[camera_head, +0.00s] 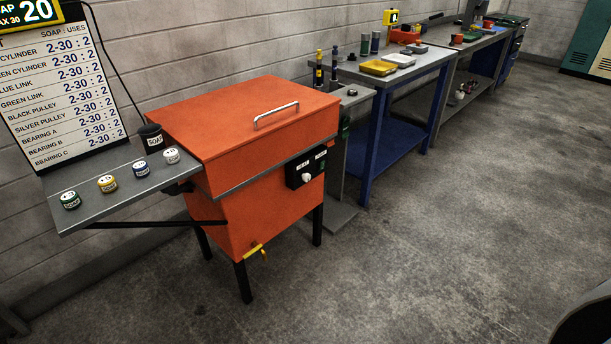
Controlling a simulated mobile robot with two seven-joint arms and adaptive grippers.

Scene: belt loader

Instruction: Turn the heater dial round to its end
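The heater dial is probably the small white knob (306,177) on the black control box (304,168). The box is fixed to the right front of the orange washer cabinet (232,150). Two small labels sit above the knob, too small to read, and the knob's exact turn cannot be told. The cabinet's lid with its metal handle (275,114) is down. Neither of my grippers shows. A dark curved shape at the lower right corner cannot be made out.
A yellow-handled valve (254,250) sticks out low in front. Blue workbenches (400,125) line the wall. The floor in front is clear.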

